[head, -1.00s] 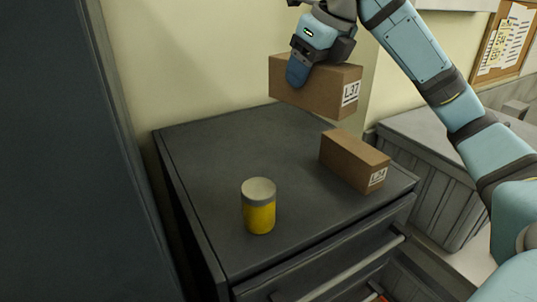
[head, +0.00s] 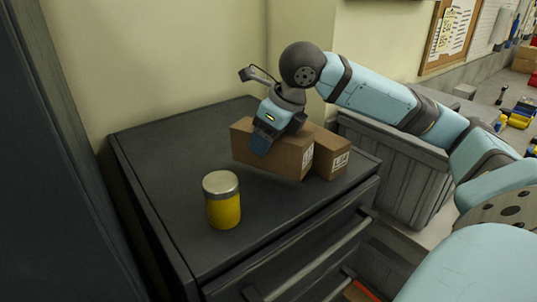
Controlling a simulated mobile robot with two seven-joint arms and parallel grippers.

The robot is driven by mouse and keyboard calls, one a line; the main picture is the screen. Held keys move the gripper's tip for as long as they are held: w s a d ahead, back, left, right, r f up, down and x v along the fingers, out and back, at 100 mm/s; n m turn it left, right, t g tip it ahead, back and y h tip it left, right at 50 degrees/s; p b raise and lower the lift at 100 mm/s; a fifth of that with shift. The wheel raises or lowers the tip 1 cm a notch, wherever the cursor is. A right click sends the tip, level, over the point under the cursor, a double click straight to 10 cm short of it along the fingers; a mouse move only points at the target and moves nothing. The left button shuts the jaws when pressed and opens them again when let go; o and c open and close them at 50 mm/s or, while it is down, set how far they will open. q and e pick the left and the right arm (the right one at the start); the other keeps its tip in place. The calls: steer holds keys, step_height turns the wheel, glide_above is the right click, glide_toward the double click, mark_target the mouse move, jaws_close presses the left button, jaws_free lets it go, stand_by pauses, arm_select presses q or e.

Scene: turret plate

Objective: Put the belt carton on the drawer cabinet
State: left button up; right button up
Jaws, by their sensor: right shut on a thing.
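The belt carton (head: 282,158) is a brown cardboard box with a white label on its right end. My right gripper (head: 263,141) is shut on it from above, with one finger showing on its front face. The carton is low over the top of the dark grey drawer cabinet (head: 165,165); I cannot tell whether its underside touches. A second brown carton (head: 333,158) with a white label stands on the cabinet just behind and to the right, partly hidden by the held one. I cannot tell whether the two touch. My left gripper is not in view.
A yellow can with a grey lid (head: 223,200) stands on the cabinet, front left of the held carton. The cabinet top is clear at the left and back. A cream wall rises behind. A grey ribbed crate (head: 400,180) stands to the right. A drawer below seems partly open.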

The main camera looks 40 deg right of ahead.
mark_target(269, 153)
steer(key=shift+f, duration=1.95)
steer(key=o, duration=1.1)
steer(key=v, duration=1.2)
